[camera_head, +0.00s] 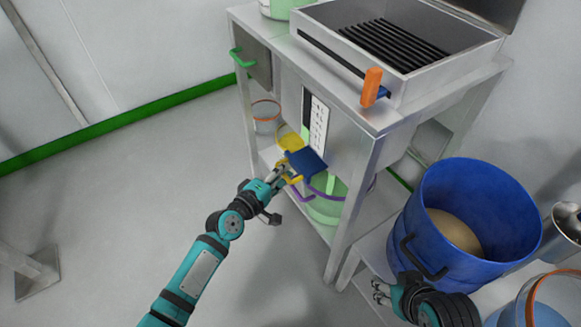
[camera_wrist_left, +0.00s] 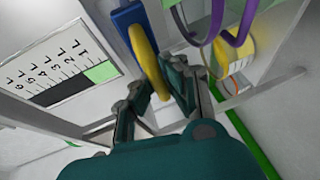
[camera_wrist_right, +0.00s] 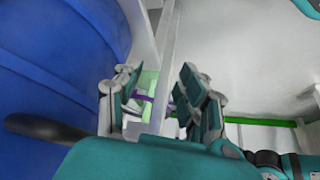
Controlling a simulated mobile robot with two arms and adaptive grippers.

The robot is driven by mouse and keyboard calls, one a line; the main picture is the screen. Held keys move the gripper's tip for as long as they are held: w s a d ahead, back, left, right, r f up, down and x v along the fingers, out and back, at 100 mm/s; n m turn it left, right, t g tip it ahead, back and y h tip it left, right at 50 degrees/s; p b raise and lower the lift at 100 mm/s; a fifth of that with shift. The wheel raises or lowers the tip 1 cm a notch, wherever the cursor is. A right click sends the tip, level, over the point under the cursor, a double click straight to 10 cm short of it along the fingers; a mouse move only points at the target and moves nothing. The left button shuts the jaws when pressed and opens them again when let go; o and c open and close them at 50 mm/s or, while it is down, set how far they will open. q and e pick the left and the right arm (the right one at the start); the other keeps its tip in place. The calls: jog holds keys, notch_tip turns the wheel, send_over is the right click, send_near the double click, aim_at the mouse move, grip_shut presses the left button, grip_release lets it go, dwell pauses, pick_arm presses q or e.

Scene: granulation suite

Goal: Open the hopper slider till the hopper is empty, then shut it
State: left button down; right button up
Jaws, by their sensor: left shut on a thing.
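The hopper slider is a blue plate (camera_head: 305,162) with a yellow handle, sticking out below the hopper front panel (camera_head: 345,135). My left gripper (camera_head: 281,176) is shut on the yellow handle (camera_wrist_left: 148,60), which sits between its fingers in the left wrist view. A litre scale (camera_head: 319,122) on the panel shows a green strip (camera_wrist_left: 102,72) by its lowest marks. My right gripper (camera_wrist_right: 160,100) is open and empty beside a blue drum.
The blue drum (camera_head: 480,195) holds beige powder and stands at the right. A tray with dark bars (camera_head: 440,75) and an orange handle (camera_head: 371,88) is on the bench top. A clear, orange-rimmed container (camera_head: 266,118) is on the lower shelf.

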pick_arm(q)
jog(key=shift+a, duration=0.15)
jog(key=c, duration=1.3)
grip_release()
jog(key=shift+s+a+r, duration=0.1)
jog(key=shift+s+a, duration=0.05)
jog(key=shift+c, duration=0.2)
jog(key=v, duration=1.2)
